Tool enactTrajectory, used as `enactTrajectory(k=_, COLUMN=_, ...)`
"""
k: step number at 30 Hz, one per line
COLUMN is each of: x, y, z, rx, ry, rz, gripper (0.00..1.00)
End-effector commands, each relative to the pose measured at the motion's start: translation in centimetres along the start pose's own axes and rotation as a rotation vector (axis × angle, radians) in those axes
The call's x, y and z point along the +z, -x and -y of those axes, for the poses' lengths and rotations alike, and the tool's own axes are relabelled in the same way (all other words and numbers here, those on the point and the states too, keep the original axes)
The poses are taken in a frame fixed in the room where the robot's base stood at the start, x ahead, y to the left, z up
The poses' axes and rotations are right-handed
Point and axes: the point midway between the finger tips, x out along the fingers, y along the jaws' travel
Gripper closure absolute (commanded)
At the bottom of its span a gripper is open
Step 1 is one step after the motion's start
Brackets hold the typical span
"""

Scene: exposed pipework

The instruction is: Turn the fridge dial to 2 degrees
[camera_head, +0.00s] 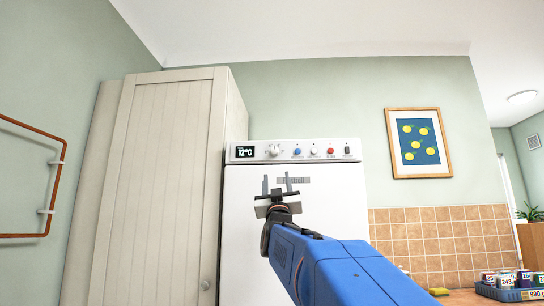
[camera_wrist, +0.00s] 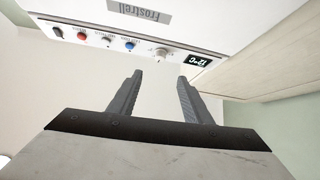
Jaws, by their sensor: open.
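The white fridge (camera_head: 330,192) stands right of the tall cabinet, with a control panel along its top. The display (camera_head: 245,152) reads 12°C; it also shows upside down in the wrist view (camera_wrist: 198,60). The dial (camera_head: 274,150) is a pale round knob just right of the display, and it shows in the wrist view (camera_wrist: 162,53) as well. My gripper (camera_head: 276,183) is open and empty, below the panel in front of the fridge door. In the wrist view its two fingers (camera_wrist: 157,80) point toward the panel, apart from the dial.
Blue, white and red knobs (camera_head: 330,151) and a dark switch sit right of the dial. A tall cream cabinet (camera_head: 165,180) stands close on the left. A copper pipe (camera_head: 58,175) runs on the left wall. A blue crate (camera_head: 505,292) of jars is at lower right.

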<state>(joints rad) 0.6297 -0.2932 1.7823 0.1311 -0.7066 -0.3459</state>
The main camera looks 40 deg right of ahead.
Motion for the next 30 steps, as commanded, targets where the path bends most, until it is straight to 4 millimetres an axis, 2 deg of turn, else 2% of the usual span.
enactTrajectory(k=4, x=0.2, y=-0.8, z=0.0, rx=-0.002, ry=0.004, rz=0.004, gripper=0.55)
enactTrajectory(k=8, x=0.2, y=-2.6, z=0.0, rx=-0.002, ry=0.003, rz=0.003, gripper=0.55)
enactTrajectory(k=21, x=0.1, y=-10.3, z=0.0, rx=-0.001, ry=0.002, rz=0.001, gripper=0.55)
enactTrajectory(k=30, x=0.2, y=-15.0, z=0.0, rx=-0.001, ry=0.002, rz=0.002, gripper=0.55)
